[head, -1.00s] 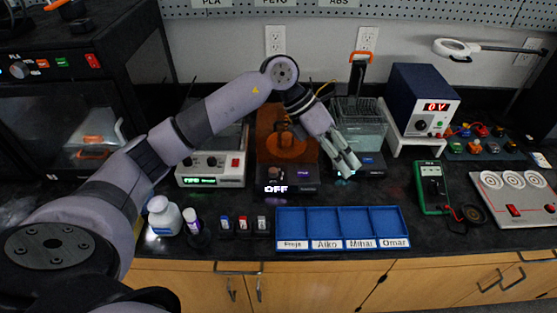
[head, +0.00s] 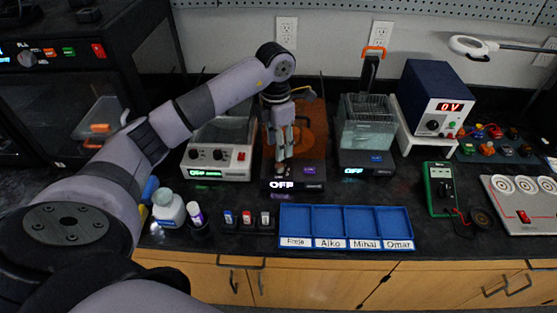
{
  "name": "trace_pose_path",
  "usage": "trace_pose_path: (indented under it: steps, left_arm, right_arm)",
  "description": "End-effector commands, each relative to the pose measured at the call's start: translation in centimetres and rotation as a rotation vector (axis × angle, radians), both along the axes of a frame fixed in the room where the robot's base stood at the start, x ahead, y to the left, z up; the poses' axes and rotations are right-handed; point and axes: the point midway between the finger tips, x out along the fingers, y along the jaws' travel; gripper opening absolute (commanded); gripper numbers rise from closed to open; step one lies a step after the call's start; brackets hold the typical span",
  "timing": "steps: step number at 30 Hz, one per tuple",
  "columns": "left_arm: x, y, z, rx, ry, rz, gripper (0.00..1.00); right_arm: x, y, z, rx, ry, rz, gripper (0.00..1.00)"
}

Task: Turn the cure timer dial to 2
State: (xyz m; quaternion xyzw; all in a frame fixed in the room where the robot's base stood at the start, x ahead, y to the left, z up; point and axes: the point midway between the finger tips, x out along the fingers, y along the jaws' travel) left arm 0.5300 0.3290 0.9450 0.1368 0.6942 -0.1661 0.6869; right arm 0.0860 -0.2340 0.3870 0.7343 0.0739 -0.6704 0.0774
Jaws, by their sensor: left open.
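The cure station (head: 318,128), with an orange see-through cover, stands at the back middle of the bench in the head view. Its dark front panel shows a lit display (head: 283,185) reading OFF, with a purple-lit button (head: 309,170) to the right. My left gripper (head: 281,157) points down in front of the orange cover, its open fingers at the timer dial (head: 280,168) on the panel. The fingers largely hide the dial, and I cannot tell whether they touch it. My right gripper is not in view.
A white box (head: 215,160) with knobs stands left of the station. A wash tank (head: 367,130) with its own OFF display stands to the right. A blue labelled tray (head: 345,225), small vials (head: 245,218) and a white bottle (head: 168,208) are in front.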

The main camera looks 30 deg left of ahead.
Motion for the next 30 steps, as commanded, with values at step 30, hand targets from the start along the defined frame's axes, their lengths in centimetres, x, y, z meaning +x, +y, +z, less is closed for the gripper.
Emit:
trace_pose_path:
  steps: [30]
  left_arm:
    - [-0.1, -0.4, -7.2, -0.001, -0.001, -0.001, 0.28]
  right_arm:
    - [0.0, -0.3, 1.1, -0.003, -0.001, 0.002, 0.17]
